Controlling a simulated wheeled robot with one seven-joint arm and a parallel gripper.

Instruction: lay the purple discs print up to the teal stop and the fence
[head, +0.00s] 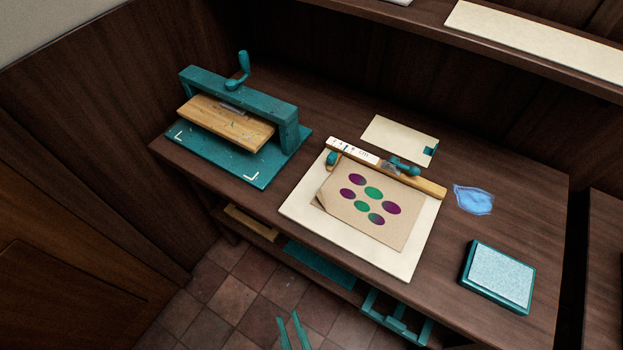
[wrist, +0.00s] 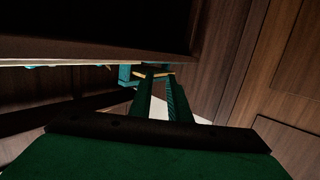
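The purple discs print (head: 344,207), a brown sheet with purple and green discs, lies skewed on a cream board (head: 300,203). Its left corner looks curled or folded. The fence (head: 430,186) is a wooden bar with a pale scale strip across the board's back edge. A narrow gap seems to separate print and fence. A small teal piece (head: 332,158), perhaps the stop, sits by the print's back left corner. Another teal piece (head: 405,166) is on the fence. My gripper (head: 287,316) is low, in front of the bench, open and empty; its fingers also show in the wrist view (wrist: 160,84).
A teal press (head: 285,125) with a wooden block stands at the left. A cream card (head: 395,136) with a teal tab lies behind the fence. A crumpled blue sheet (head: 473,199) and a teal-framed pad (head: 499,276) are at the right. A shelf holds items under the bench.

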